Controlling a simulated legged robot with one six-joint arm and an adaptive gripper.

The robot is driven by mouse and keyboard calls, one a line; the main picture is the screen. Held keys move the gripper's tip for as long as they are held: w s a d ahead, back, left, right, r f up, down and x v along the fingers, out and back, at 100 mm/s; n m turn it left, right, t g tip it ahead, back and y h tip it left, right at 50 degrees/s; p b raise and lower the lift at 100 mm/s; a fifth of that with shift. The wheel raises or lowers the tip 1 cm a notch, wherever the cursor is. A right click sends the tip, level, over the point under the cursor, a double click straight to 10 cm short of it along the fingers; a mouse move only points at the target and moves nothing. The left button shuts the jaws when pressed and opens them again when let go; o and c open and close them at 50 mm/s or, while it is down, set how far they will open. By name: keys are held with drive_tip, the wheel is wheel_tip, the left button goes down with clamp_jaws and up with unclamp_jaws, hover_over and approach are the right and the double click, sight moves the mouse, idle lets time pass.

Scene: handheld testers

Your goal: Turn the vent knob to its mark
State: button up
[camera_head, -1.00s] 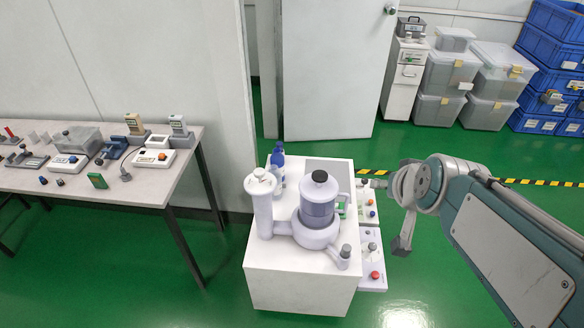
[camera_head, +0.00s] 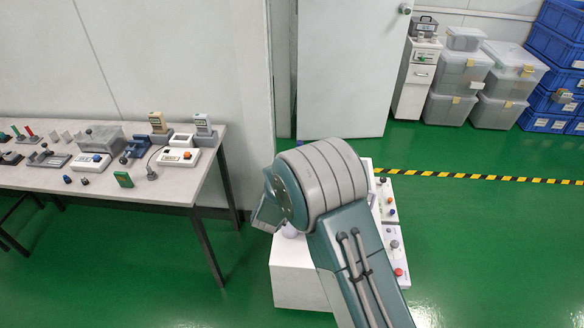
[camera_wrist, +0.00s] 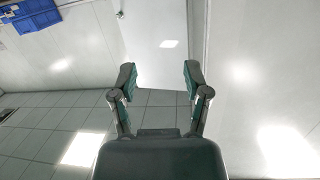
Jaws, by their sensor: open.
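My gripper (camera_wrist: 159,76) is open and empty in the wrist view, its two fingers apart with only wall and panels beyond. In the head view my arm covers most of the white stand (camera_head: 296,281) and nearly all of the lilac apparatus (camera_head: 290,231) on it. Only a small lilac piece shows below my arm's wrist. No vent knob or mark on that apparatus can be made out now. My gripper's fingers cannot be made out in the head view.
Panels with coloured buttons (camera_head: 394,249) stick out right of the stand. A table (camera_head: 150,195) with several small testers stands at left. Clear bins (camera_head: 446,108) and blue crates (camera_head: 541,122) stand at the back right. Green floor (camera_head: 490,240) is free at right.

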wheel_tip(320, 180, down, 6)
drive_tip(key=s+a+t+h, duration=0.1)
drive_tip(key=s+a+h, duration=0.1)
drive_tip(key=x, duration=1)
drive_tip(key=shift+d+f, duration=0.15)
drive_tip(key=shift+d, duration=0.1)
drive_tip(key=shift+w+d, duration=0.3)
drive_tip(key=shift+w, duration=0.15)
drive_tip(key=shift+c, duration=0.3)
drive_tip(key=c, duration=0.8)
